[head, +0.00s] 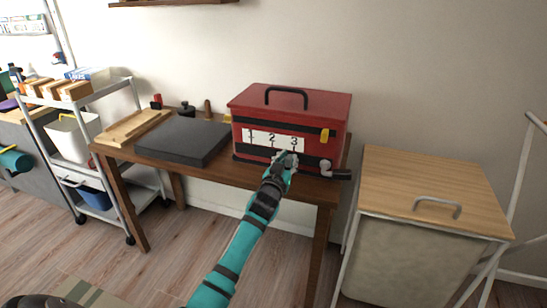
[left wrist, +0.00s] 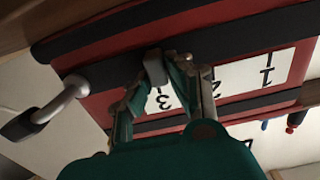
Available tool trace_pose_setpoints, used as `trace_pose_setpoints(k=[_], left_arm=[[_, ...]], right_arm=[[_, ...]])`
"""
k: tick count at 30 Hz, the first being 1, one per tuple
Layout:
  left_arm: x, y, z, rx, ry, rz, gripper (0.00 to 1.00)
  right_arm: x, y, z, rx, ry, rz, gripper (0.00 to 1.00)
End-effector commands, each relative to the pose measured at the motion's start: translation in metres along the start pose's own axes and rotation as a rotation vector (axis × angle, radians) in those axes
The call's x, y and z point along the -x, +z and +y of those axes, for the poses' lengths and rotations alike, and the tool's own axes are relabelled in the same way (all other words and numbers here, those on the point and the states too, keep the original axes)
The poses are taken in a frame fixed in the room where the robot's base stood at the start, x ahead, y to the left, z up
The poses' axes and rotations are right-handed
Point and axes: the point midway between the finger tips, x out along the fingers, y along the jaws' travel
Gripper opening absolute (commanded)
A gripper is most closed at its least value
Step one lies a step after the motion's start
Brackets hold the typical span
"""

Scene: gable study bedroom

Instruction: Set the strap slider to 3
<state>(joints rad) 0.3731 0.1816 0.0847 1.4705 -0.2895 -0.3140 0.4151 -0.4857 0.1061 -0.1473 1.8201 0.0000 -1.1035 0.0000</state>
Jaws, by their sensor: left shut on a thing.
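A red box (head: 290,106) with a black top handle stands on the wooden table. A white scale (head: 262,139) on its front reads 1, 2, 3 from left to right; in the left wrist view the scale (left wrist: 235,82) appears upside down. A black strap (left wrist: 105,71) runs along the scale's lower side. My left gripper (head: 287,159) is at the strap just below the 3. It is shut on the small grey slider (left wrist: 155,67), which sits about level with the 3; fingers hide part of it and its exact alignment. My right gripper is not in view.
A grey lever with a black grip (head: 337,173) sticks out right of the scale; it also shows in the left wrist view (left wrist: 60,106). A dark flat case (head: 183,138) and a wooden tray (head: 133,128) lie left of the box. A wood-topped hamper (head: 425,185) stands right of the table.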

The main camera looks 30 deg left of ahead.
Motion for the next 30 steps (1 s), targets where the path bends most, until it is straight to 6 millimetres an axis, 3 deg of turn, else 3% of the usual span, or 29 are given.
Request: trace_pose_setpoints(k=[3,11,12,17,26,30], left_arm=[[0.000,0.001,0.010,0.003,-0.001,-0.002,0.00],[0.000,0.001,0.010,0.001,-0.001,-0.003,0.00],[0.000,0.001,0.010,0.001,-0.001,-0.003,0.19],[0.000,0.001,0.010,0.000,-0.001,-0.002,0.40],[0.002,0.001,0.010,-0.001,-0.001,-0.002,0.40],[0.015,0.002,0.010,0.000,0.000,-0.002,0.40]], right_arm=[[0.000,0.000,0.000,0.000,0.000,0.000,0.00],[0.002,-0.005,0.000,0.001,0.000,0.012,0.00],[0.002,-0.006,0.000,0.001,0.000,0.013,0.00],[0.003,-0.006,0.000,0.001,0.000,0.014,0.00],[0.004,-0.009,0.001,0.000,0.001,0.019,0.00],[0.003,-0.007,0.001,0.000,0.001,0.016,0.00]])
